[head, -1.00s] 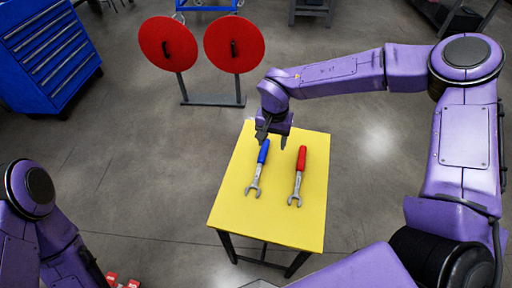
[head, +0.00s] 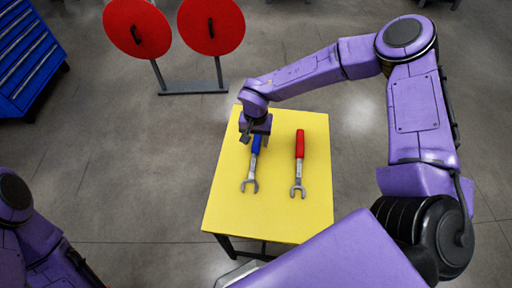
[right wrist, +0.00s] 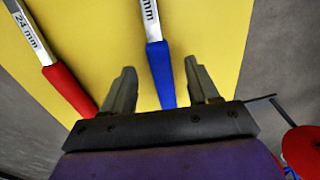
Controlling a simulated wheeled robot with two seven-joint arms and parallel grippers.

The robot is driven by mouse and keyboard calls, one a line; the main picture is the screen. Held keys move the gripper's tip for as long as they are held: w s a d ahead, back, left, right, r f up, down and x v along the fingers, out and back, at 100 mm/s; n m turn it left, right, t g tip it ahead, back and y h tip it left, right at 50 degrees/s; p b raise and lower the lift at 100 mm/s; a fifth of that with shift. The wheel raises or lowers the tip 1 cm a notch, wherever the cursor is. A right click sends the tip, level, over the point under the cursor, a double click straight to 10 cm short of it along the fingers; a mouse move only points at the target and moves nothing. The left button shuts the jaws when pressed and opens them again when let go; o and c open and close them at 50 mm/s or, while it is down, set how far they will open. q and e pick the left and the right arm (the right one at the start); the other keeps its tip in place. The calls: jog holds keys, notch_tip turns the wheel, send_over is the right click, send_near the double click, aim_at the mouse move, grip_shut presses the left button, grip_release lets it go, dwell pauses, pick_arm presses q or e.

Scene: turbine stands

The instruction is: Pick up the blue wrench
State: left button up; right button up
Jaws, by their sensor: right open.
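The blue wrench (head: 251,168) has a blue handle and a silver open-ended head, and lies on the yellow table (head: 275,215). The red-handled wrench (head: 299,163) lies to its right in the head view. My right gripper (head: 255,138) is over the blue handle's far end and hides part of it. In the right wrist view, the right gripper (right wrist: 160,88) is open, with the blue handle (right wrist: 160,72) between its two fingers, a little nearer the right one. I cannot tell its exact height above the table. My left gripper is not in view; only part of my left arm shows.
The red wrench's handle (right wrist: 68,88) lies close to the left finger in the right wrist view. Two red discs (head: 210,22) on a grey stand are beyond the table. A blue drawer cabinet (head: 28,65) stands at far left. The table's near part is clear.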

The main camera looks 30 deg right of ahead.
aim_at(256, 145)
notch_tip(256, 145, down, 3)
jog(key=shift+r, duration=0.1)
jog(key=shift+f, duration=0.35)
grip_shut()
jog(key=shift+r, duration=0.1)
